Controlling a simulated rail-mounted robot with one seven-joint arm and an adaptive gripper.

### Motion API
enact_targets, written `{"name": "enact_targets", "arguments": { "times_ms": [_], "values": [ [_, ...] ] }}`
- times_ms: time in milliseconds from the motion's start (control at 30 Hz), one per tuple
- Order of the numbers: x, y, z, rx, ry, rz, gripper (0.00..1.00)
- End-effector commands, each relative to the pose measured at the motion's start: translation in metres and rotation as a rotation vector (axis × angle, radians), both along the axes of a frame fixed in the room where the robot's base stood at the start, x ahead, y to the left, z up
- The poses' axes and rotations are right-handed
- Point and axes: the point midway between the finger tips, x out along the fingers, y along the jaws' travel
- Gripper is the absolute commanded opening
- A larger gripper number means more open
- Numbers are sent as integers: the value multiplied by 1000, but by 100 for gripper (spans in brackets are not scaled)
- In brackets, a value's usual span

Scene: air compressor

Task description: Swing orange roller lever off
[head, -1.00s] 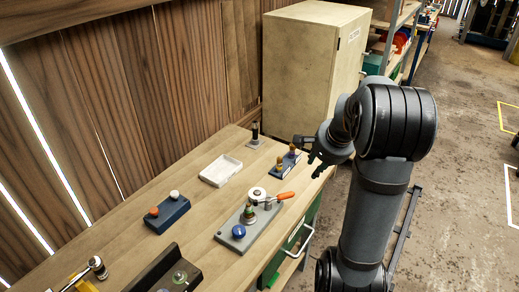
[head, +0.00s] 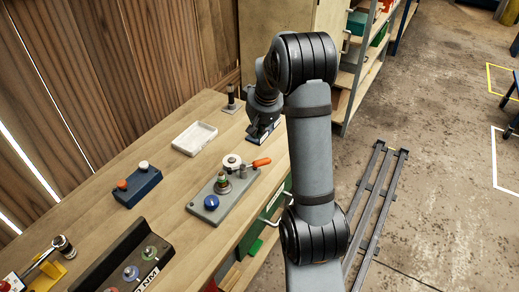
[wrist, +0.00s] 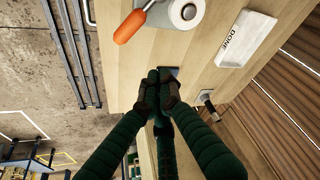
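The orange lever handle (head: 261,162) points right from a white roller (head: 232,162). They sit on a grey plate (head: 236,195) with a blue knob (head: 211,202) and a green and brass post (head: 222,184). In the wrist view the orange handle (wrist: 130,27) and white roller (wrist: 185,12) are at the top, apart from my gripper. My gripper (wrist: 158,84) has its dark fingertips together, with nothing clearly visible between them. In the head view my gripper (head: 257,121) is beyond the lever, by a dark blue block (head: 266,134) it partly hides.
A white tray (head: 195,138) marked DONE in the wrist view (wrist: 247,38) lies left of my gripper, with a dark upright post (head: 232,98) behind. A blue block with orange and white knobs (head: 138,186) stands left. A black fixture (head: 122,262) is in front.

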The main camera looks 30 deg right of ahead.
Motion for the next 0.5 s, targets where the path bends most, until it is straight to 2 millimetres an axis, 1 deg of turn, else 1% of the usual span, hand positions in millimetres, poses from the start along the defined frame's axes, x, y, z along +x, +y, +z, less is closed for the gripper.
{"name": "enact_targets", "arguments": {
  "times_ms": [33, 100, 300, 367, 500],
  "values": [
    [2, 1, -11, 2, 8, 3, 0],
    [8, 1, -25, 2, 7, 2, 0],
    [22, -1, -63, 2, 6, -2, 0],
    [11, 0, -61, 2, 3, -2, 0],
    [-6, 1, -66, 2, 2, -2, 0]
  ]
}}
